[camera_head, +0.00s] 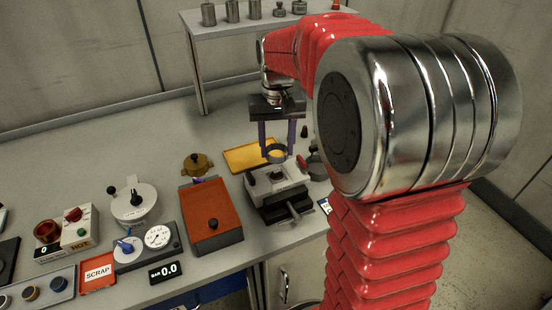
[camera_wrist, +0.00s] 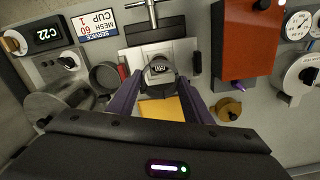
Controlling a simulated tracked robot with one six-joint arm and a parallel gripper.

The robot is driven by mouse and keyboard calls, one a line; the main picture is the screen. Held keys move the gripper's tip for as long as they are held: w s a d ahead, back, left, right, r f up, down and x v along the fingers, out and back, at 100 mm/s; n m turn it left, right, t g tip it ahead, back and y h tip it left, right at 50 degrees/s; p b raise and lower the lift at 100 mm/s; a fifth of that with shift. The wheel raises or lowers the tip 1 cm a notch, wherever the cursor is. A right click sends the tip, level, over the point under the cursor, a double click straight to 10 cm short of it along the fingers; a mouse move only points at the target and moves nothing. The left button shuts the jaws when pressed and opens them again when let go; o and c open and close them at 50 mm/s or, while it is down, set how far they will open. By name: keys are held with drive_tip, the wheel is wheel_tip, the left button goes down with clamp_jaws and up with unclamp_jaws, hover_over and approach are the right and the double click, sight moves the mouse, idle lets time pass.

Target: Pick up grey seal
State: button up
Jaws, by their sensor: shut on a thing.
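My gripper (camera_head: 277,148) is shut on a dark grey ring, the grey seal (camera_head: 276,153). It holds the seal above the far side of the grey and white vice (camera_head: 275,190), with yellow showing through its opening. In the wrist view, the seal (camera_wrist: 162,87) sits between the tips of the two purple fingers of my gripper (camera_wrist: 160,82). A round dark part in the vice (camera_wrist: 158,50) shows through and beyond the ring. The seal looks apart from the vice in the head view; the exact gap cannot be told.
A yellow tray (camera_head: 245,158) lies behind the vice. An orange-red box (camera_head: 208,215) and a brass part (camera_head: 197,164) stand left of it. In the wrist view, a grey mesh cup (camera_wrist: 106,76) and a round pan-like part (camera_wrist: 60,100) lie to the left. Bench space at the back left is clear.

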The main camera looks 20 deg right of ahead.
drive_tip(key=shift+r, duration=1.05)
drive_tip(key=shift+r, duration=0.1)
drive_tip(key=shift+r, duration=1.4)
